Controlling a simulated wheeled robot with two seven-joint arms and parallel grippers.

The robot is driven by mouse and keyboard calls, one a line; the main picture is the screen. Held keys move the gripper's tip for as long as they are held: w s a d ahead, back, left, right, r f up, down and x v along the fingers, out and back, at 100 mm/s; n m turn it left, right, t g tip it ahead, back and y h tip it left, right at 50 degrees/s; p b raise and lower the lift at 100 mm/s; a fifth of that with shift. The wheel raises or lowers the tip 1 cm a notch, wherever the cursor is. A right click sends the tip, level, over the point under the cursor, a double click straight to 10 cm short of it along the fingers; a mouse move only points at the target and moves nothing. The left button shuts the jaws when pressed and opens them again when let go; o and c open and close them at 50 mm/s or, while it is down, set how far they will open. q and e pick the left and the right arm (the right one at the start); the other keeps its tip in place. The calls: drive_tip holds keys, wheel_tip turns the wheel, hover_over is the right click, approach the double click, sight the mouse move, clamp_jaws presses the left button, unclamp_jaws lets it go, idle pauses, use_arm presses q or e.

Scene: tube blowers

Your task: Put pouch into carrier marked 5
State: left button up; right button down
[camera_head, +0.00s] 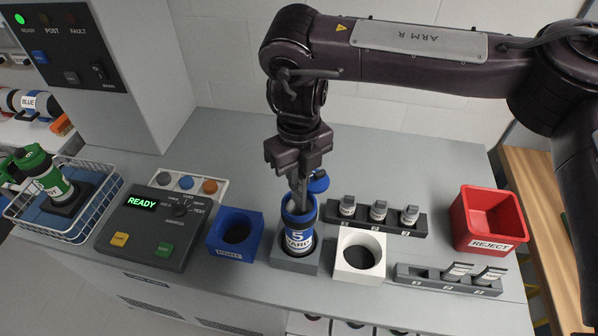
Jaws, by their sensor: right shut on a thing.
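The carrier marked 5 (299,240) is a blue canister with a white label. It stands upright in a grey square holder (294,264), and its blue lid (318,182) is swung open behind the mouth. My right gripper (298,203) points straight down at the carrier's open mouth, with its fingertips at or inside the rim. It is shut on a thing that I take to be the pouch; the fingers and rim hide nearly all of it. My left gripper is out of view.
An empty blue holder (235,235) and an empty white holder (360,259) flank the carrier. A rear rack (418,228) holds capped vials. The front rack (428,281) has an empty left slot. A red reject bin (486,217), control box (157,226) and wire basket (98,209) with a green carrier stand further out.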

sight(299, 192)
drive_tip(key=shift+f+b, duration=1.65)
drive_tip(key=shift+f, duration=1)
drive_tip(key=c, duration=1.3)
unclamp_jaws()
drive_tip(key=shift+c, duration=0.2)
drive_tip(key=shift+r, duration=0.15)
drive_tip(key=shift+w+r, duration=0.1)
drive_tip(key=shift+r, duration=0.25)
wheel_tip(299, 192, up, 7)
drive_tip(key=shift+f+b, duration=0.1)
drive_tip(key=shift+b, duration=0.5)
